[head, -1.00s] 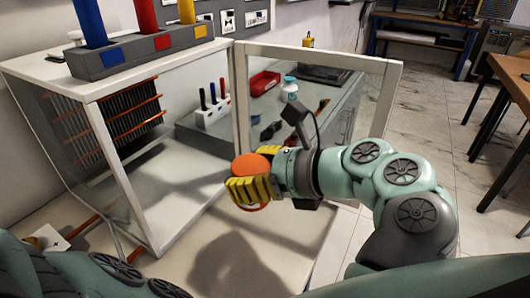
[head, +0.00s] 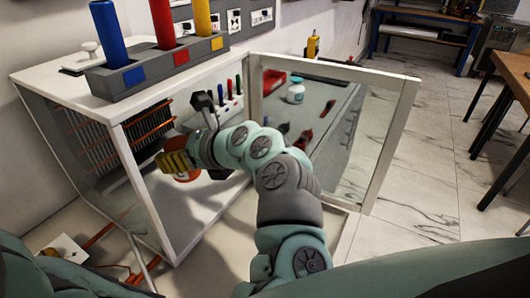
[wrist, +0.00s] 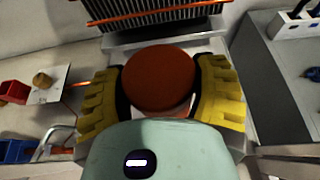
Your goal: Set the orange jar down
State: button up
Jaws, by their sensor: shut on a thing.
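The orange jar (head: 187,175) is held by my gripper (head: 178,164) at the open front of the white cabinet (head: 60,88). In the wrist view the jar's round, dark orange top (wrist: 158,74) sits between the two yellow ribbed fingers of my gripper (wrist: 160,88), one on each side. The jar looks upright. The fingers and my wrist hide part of its body. I cannot tell whether its base touches the cabinet floor (head: 190,220).
A finned coil with orange tubes (head: 90,130) stands at the cabinet's left, ahead of the jar in the wrist view (wrist: 150,12). The framed clear door (head: 395,140) stands open at the right. Blue, red and yellow cylinders (head: 163,22) stand in a grey rack (head: 160,66) on top.

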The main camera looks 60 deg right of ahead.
jog(key=w+f, duration=0.2)
jog(key=w, duration=0.1)
jog(key=shift+a+f, duration=0.15)
jog(key=shift+f, duration=0.2)
notch_tip(320, 180, down, 4)
jog(key=shift+r+p, duration=0.2)
jog(key=shift+p, duration=0.15)
jog(key=shift+w+f, duration=0.15)
jog(key=shift+f, duration=0.15)
jog(key=shift+f, duration=0.25)
jog(key=o, duration=1.3)
jog(key=shift+o, duration=0.2)
jog(key=shift+r, duration=0.1)
